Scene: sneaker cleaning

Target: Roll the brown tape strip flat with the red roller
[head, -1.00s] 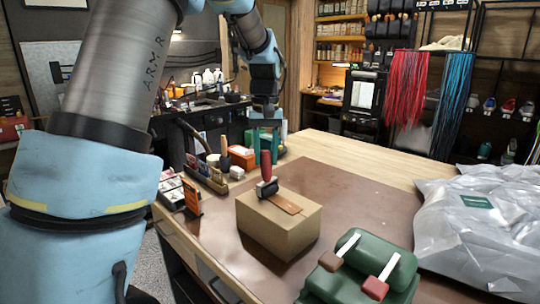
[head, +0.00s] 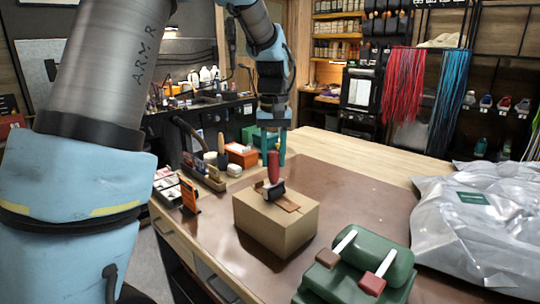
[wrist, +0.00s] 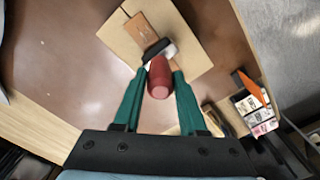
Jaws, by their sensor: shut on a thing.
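A tan cardboard box (head: 275,228) stands on the brown mat. The brown tape strip (head: 291,206) lies along its top, and it also shows in the wrist view (wrist: 141,28). My gripper (wrist: 162,76) is shut on the red handle of the red roller (wrist: 159,86), between its two teal fingers. The roller's dark head (head: 275,191) is down at the box top, over the strip. It covers part of the strip. The handle is close to upright. Whether the head presses on the strip or just hovers cannot be told.
A large silvery plastic bag (head: 475,235) fills the right side. Small bottles, an orange box (head: 241,155) and trays are left of the box. The mat (head: 352,193) behind and right of the box is clear.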

